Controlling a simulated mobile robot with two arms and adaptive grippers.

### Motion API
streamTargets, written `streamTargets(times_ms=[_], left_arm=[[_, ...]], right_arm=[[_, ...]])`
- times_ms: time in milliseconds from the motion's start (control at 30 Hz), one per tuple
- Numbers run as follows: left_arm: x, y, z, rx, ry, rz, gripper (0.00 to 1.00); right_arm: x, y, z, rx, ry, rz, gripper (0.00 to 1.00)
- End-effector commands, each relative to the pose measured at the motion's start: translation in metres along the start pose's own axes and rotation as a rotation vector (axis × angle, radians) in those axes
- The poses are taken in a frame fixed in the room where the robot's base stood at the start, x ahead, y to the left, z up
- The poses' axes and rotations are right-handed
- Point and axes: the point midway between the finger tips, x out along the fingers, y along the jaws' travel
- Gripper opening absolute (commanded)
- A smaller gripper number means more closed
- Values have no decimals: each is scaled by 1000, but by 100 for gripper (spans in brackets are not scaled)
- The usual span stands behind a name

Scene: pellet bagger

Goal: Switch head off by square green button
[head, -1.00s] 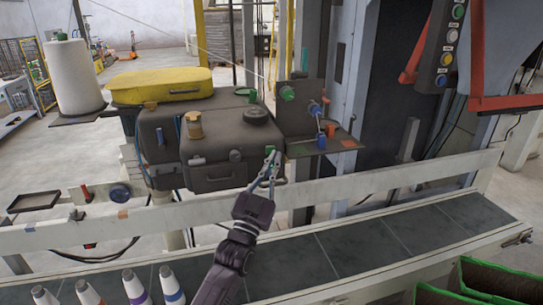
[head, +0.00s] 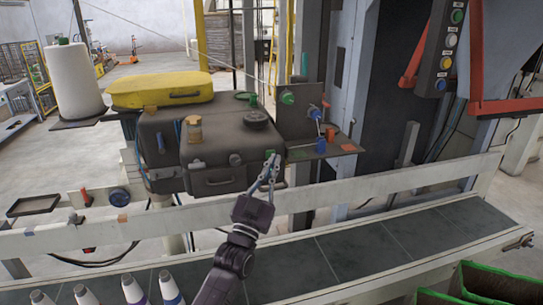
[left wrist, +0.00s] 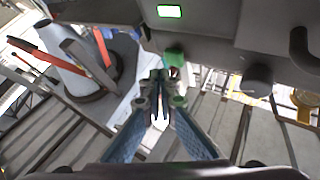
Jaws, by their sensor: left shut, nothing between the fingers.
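A lit green rectangular button (left wrist: 169,11) with a pale frame shows on the grey housing at the top of the left wrist view. In the head view a small green patch (head: 277,154) shows at the right end of the dark sewing head (head: 215,145), partly behind my fingers. My left gripper (head: 272,159) is shut and empty at that end of the head. In the left wrist view its fingertips (left wrist: 161,78) lie below the lit button, close to a green knob (left wrist: 174,57). I cannot tell whether they touch anything. My right gripper is not in view.
A bracket plate (head: 322,147) with green and blue knobs sticks out right of the head. A white rail (head: 390,187) and the conveyor (head: 375,240) run in front. Cones (head: 133,289) stand front left. A separate button panel (head: 447,50) hangs upper right.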

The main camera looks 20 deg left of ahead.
Motion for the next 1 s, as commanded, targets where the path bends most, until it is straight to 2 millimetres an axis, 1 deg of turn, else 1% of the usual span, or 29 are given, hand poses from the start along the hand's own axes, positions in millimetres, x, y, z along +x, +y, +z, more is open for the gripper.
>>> streamTargets(times_ms=[467, 767, 1000], left_arm=[[0, 0, 0, 0, 0, 0, 0], [6, -4, 5, 1, 0, 0, 0], [6, -5, 4, 0, 0, 0, 0]], right_arm=[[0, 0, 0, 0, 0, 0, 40], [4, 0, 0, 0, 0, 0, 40], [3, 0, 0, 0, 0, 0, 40]])
